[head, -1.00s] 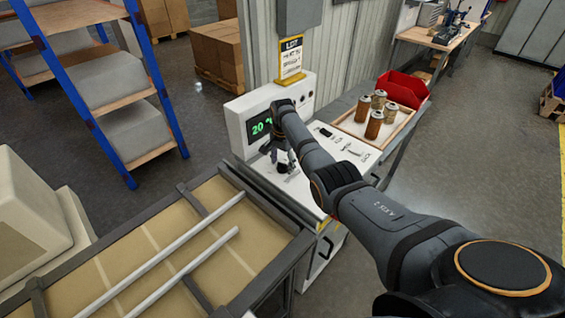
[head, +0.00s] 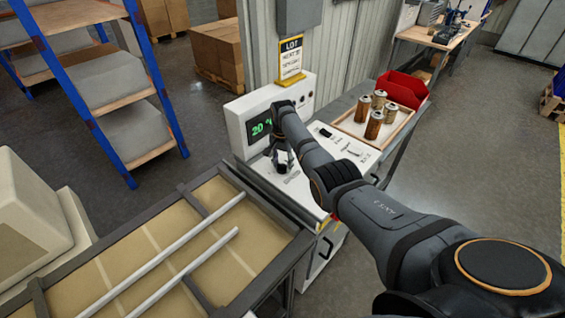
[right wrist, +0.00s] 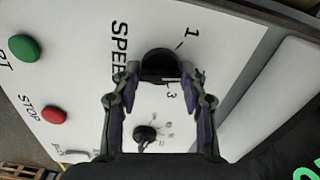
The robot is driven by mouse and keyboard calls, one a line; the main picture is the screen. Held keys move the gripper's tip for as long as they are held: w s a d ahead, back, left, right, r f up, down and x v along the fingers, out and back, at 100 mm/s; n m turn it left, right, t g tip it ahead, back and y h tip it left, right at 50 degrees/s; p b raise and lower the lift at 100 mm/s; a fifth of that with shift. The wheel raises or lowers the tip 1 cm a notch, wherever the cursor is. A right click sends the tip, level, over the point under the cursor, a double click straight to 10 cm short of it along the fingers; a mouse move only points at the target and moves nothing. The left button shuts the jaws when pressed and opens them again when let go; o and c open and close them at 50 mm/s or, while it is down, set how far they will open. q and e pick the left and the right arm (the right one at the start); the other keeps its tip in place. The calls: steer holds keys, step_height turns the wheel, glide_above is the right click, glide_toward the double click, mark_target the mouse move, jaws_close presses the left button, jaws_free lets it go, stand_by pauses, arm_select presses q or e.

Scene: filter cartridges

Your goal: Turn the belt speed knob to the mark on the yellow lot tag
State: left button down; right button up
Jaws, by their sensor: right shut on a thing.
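The black belt speed knob (right wrist: 160,64) is on the white panel beside the printed word SPEED in the right wrist view. The numbers 1 and 3 show near it; its pointer is not clear. My right gripper (right wrist: 160,75) has a finger on each side of the knob and is shut on it. In the head view my right gripper (head: 282,166) is low over the console (head: 240,128), and its arm hides part of the panel. My left gripper is not in view.
A green display (head: 261,128) on the console reads about 20. A smaller knob (right wrist: 145,133), a green button (right wrist: 24,48) and a red stop button (right wrist: 54,115) are nearby. A tray (head: 352,126) with several canisters and a red bin (head: 405,88) stand to the right.

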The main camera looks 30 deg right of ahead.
steer(key=n+p, duration=0.1)
steer(key=n, duration=0.3)
steer(key=shift+r+n, duration=0.1)
steer(key=shift+n, duration=0.2)
steer(key=n, duration=0.5)
steer(key=shift+w+p, duration=0.1)
steer(key=shift+p, duration=0.25)
steer(key=shift+n, duration=0.3)
steer(key=o, duration=1.2)
steer(key=shift+c, duration=0.2)
step_height(320, 180, up, 12)
